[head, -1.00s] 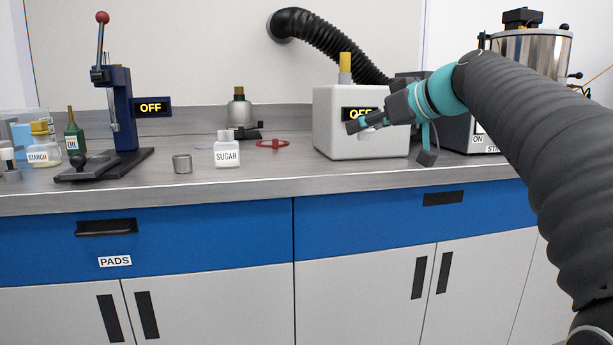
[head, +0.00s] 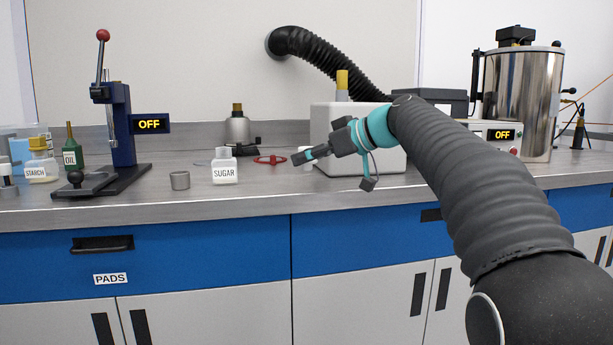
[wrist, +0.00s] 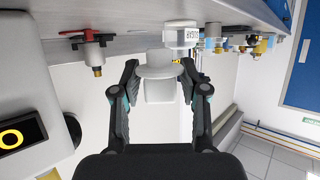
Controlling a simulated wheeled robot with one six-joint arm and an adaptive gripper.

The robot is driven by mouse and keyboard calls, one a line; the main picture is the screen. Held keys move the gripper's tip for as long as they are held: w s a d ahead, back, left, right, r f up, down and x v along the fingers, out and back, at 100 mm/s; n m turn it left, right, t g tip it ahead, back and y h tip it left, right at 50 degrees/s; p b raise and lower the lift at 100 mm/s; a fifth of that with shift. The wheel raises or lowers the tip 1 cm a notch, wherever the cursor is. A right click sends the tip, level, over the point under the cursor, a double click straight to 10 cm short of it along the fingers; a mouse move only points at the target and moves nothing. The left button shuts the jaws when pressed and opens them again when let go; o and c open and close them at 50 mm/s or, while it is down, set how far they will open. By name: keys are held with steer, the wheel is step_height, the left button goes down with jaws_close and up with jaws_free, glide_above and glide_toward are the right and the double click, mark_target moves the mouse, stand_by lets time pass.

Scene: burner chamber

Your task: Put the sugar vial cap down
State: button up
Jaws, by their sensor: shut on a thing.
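The sugar vial cap (wrist: 158,84) is white, with a wide round flange and a narrower body. It sits between the two fingers of my gripper (wrist: 159,78) in the wrist view. My gripper (head: 304,156) is shut on it above the counter, in front of the white box's left edge in the head view. There the fingers mostly hide the cap. The sugar vial (head: 224,168), white with a SUGAR label, stands upright on the counter left of my gripper. It also shows beyond the fingertips in the wrist view (wrist: 181,36).
A red handwheel (head: 270,160) lies between the vial and my gripper. A small metal cup (head: 180,180) stands left of the vial. The white box (head: 365,150) is close on the right. The front strip of the grey counter (head: 260,200) is clear.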

mark_target(307, 190)
steer(key=shift+w+a+f, duration=0.2)
steer(key=shift+w+f, duration=0.15)
steer(key=shift+f, duration=0.05)
steer(key=shift+f+b, duration=0.45)
steer(key=shift+f, duration=1.35)
steer(key=shift+f, duration=0.15)
steer(key=o, duration=0.8)
steer(key=v, duration=1.2)
